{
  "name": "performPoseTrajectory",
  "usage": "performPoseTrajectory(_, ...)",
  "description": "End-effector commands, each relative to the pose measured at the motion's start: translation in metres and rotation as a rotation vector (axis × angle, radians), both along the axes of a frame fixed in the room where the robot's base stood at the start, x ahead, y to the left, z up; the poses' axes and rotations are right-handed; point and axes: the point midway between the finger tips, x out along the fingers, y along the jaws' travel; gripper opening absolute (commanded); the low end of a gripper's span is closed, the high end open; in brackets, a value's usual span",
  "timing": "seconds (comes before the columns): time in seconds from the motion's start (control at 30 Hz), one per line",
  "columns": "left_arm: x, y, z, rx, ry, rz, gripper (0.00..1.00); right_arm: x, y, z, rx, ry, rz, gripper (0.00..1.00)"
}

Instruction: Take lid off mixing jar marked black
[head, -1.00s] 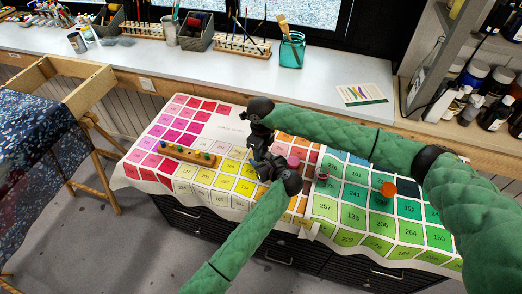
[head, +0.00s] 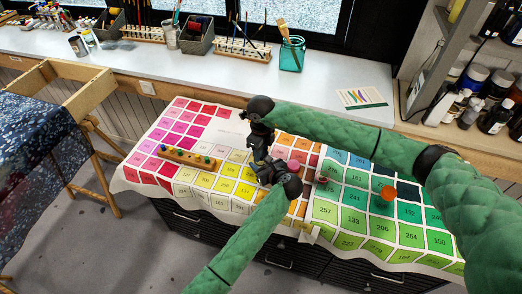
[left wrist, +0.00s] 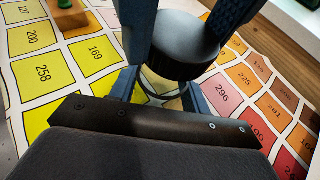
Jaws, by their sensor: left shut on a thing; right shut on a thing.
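The mixing jar with the black lid is at my two grippers, mostly hidden by them in the head view. In the left wrist view the round black lid (left wrist: 180,48) sits between the dark blue fingers of my right gripper, which come from above. My left gripper (left wrist: 165,95), lower in that view, is shut around the jar's body, which is see-through and hard to make out. Whether lid and jar still touch is unclear. In the head view my right gripper (head: 259,138) is above and my left gripper (head: 270,168) is just below it.
On the colour-chart cloth (head: 135,165) stand a jar with a pink lid (head: 293,165), a brownish-red one (head: 322,181) and an orange one (head: 388,193). A wooden rack of small pegs (head: 187,156) lies left. A counter (head: 330,75) runs behind.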

Motion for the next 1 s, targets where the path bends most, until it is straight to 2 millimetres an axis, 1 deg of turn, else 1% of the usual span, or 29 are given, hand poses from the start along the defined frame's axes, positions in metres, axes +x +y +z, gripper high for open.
performPoseTrajectory(0.17, 0.0, 0.0, 0.0, 0.0, 0.0, 0.0, 0.0, 0.0, 0.0, 0.007, -0.001, -0.001, 0.0, 0.17)
performPoseTrajectory(0.4, 0.0, 0.0, 0.0, 0.0, 0.0, 0.0, 0.0, 0.0, 0.0, 0.033, 0.0, -0.001, 0.001, 0.17)
performPoseTrajectory(0.47, 0.0, 0.0, 0.0, 0.0, 0.0, 0.0, 0.0, 0.0, 0.0, 0.038, -0.001, -0.001, 0.001, 0.17)
performPoseTrajectory(0.7, 0.0, 0.0, 0.0, 0.0, 0.0, 0.0, 0.0, 0.0, 0.0, 0.04, 0.0, 0.0, 0.001, 0.17)
performPoseTrajectory(0.73, 0.0, 0.0, 0.0, 0.0, 0.0, 0.0, 0.51, 0.0, 0.0, 0.04, 0.0, 0.0, 0.001, 0.17)
performPoseTrajectory(0.83, 0.0, 0.0, 0.0, 0.0, 0.0, 0.0, 0.7, 0.0, 0.0, 0.04, 0.0, 0.0, 0.0, 0.17)
performPoseTrajectory(0.87, 0.0, 0.0, 0.0, 0.0, 0.0, 0.0, 0.72, 0.0, 0.0, 0.04, 0.0, 0.0, 0.0, 0.17)
performPoseTrajectory(1.0, 0.0, 0.0, 0.0, 0.0, 0.0, 0.0, 0.72, 0.0, 0.0, 0.04, 0.0, 0.0, 0.0, 0.17)
